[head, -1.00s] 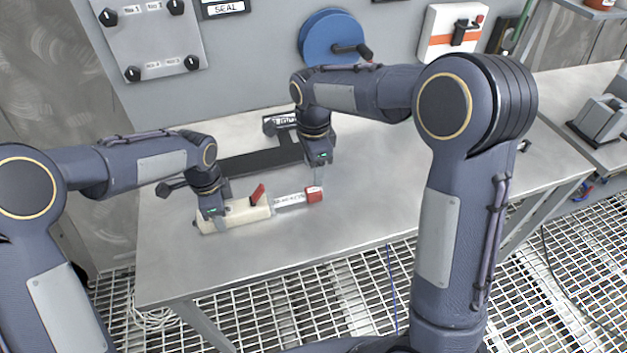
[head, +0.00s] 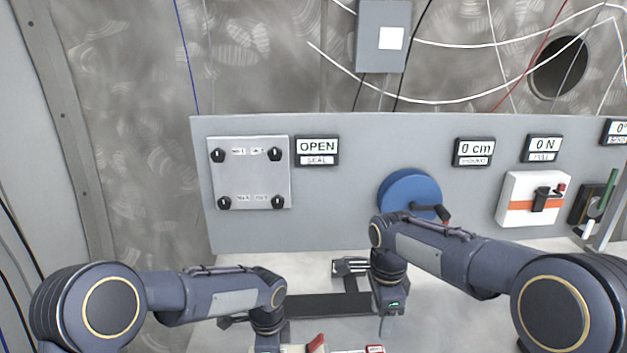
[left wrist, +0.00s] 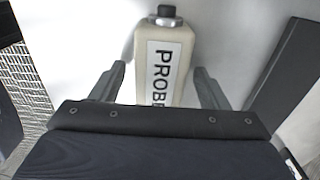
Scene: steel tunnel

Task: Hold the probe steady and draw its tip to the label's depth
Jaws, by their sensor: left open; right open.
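The probe's cream body (left wrist: 162,45), marked PROBE, lies between the two fingers of my left gripper (left wrist: 163,82) in the left wrist view. Those fingers are open, with gaps on both sides of the body. In the head view only the probe's top edge shows at the bottom, with its red lever (head: 316,344) and red end piece (head: 375,349). The label on its clear section is cut off. My right gripper (head: 386,325) points down above and near the red end piece, open; I cannot tell what is between its fingers.
A grey panel carries displays reading OPEN (head: 317,147), 0 cm (head: 474,148) and 0 N (head: 544,144). A blue reel (head: 408,190) with a crank is behind my right arm. A black bar (head: 318,306) lies on the table behind the probe.

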